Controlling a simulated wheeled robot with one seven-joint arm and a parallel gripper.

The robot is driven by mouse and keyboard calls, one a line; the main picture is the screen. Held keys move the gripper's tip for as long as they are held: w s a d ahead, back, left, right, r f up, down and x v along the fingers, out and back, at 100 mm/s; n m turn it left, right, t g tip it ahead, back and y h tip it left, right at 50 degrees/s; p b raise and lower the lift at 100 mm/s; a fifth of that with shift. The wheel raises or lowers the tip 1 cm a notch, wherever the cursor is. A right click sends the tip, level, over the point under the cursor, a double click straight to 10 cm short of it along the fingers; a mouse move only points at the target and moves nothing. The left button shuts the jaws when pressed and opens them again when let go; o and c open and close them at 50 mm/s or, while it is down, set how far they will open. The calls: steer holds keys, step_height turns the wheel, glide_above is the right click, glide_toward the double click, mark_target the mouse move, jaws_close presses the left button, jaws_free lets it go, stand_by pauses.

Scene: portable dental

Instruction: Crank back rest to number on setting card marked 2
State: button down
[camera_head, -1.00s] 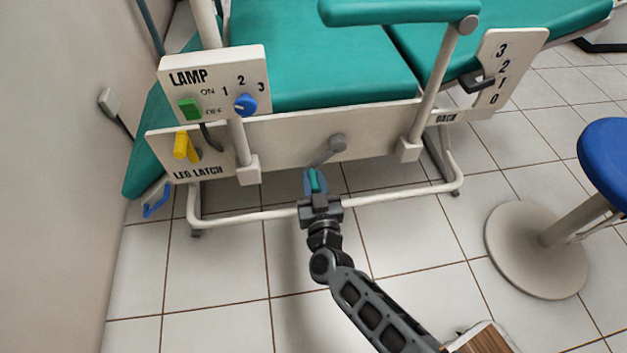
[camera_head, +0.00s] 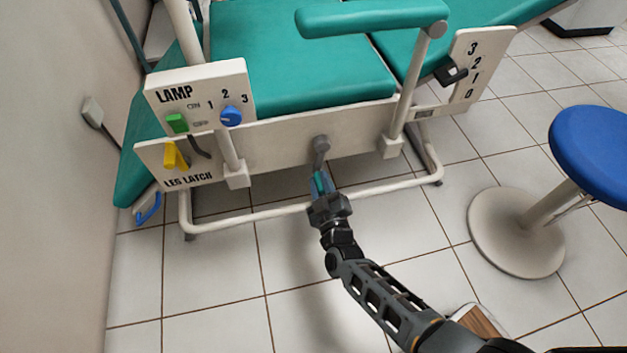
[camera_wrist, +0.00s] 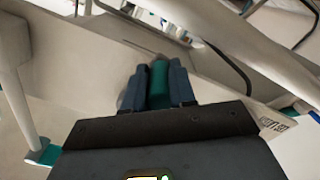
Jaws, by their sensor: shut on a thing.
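The back-rest crank has its grey hub (camera_head: 321,143) on the pale side panel of the green chair. Its short arm hangs about straight down to a teal grip (camera_head: 319,184). My gripper (camera_head: 322,188) is shut on this grip, which also shows between the fingers in the wrist view (camera_wrist: 158,84). The number card (camera_head: 483,62) at the right of the chair reads 3, 2, 1, 0 from top to bottom. Its black pointer (camera_head: 452,74) stands near the 1, slightly toward the 2; its exact reading is hard to tell.
A lamp panel (camera_head: 185,97) with a green switch and blue knob, and a leg latch panel (camera_head: 160,176) with a yellow lever, are at the left. The chair's base rail (camera_head: 270,212) runs close by my gripper. A blue stool (camera_head: 590,150) stands at the right.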

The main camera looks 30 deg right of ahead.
steer(key=shift+s+d+n, duration=0.25)
steer(key=shift+d+n, duration=0.45)
steer(key=shift+n, duration=0.1)
steer(key=c, duration=0.9)
jaws_free()
steer(key=shift+p+v, duration=1.25)
steer(key=shift+v, duration=2.65)
